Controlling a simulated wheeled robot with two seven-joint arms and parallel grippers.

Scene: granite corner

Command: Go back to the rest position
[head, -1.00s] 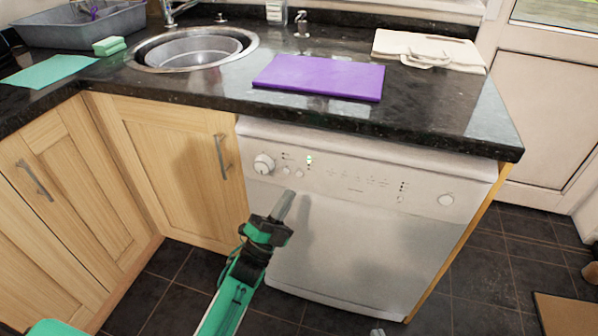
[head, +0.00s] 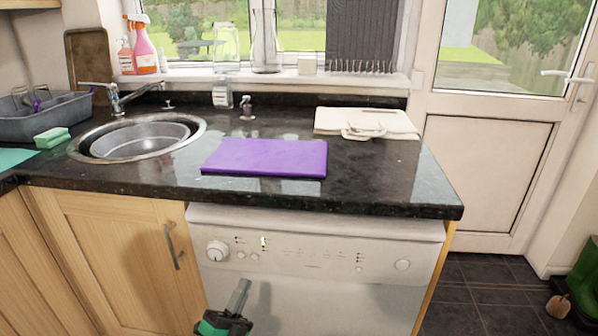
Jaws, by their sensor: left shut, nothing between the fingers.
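My left gripper (head: 239,297) shows at the bottom of the head view, in front of the white dishwasher (head: 320,262). Its fingers are together and hold nothing. It points up toward the dishwasher's control panel, below the counter edge. Most of my left arm is below the picture. My right gripper is not in view.
Open tiled floor (head: 490,290) lies right of the dishwasher, before a white door (head: 485,185).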

